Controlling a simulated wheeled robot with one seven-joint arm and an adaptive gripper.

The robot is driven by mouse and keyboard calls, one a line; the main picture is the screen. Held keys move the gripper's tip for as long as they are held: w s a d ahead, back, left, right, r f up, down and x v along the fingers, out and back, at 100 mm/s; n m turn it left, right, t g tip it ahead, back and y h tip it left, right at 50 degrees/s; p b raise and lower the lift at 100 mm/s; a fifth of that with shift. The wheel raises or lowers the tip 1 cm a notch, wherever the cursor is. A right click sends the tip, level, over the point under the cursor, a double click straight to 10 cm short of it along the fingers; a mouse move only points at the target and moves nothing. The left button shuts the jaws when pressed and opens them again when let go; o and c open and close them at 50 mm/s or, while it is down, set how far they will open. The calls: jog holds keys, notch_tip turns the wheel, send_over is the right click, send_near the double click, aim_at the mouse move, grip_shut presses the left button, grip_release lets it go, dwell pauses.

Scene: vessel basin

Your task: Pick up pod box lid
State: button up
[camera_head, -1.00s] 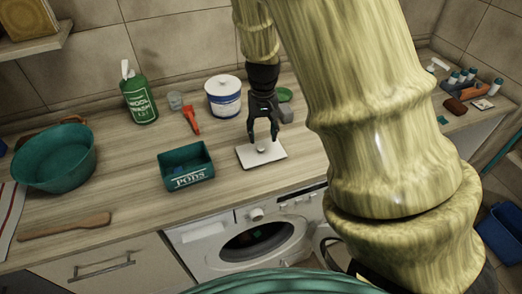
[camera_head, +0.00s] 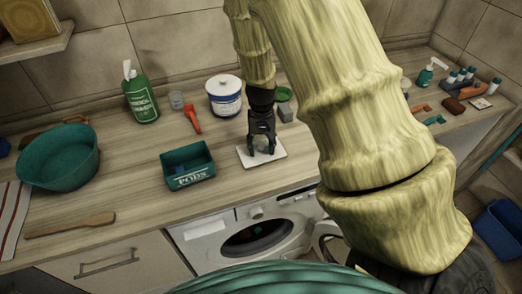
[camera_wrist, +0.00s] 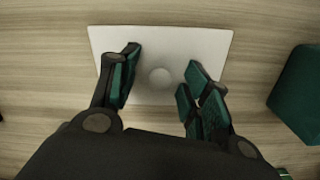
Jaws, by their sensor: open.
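The pod box lid (camera_head: 276,154) is a flat, pale rectangular plate lying on the wooden counter. My gripper (camera_head: 262,152) is low over the lid, pointing down. The green pod box (camera_head: 188,165), marked PODS, stands open-topped to the left of the lid.
A green bottle (camera_head: 141,98), a red-orange tool (camera_head: 192,119) and a white-and-blue tub (camera_head: 225,95) stand behind. A green basin (camera_head: 58,157) and a wooden paddle (camera_head: 70,225) are at left. A small grey block (camera_head: 286,113) is behind the lid. The counter between box and lid is clear.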

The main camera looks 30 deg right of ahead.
grip_shut()
dwell(0.4)
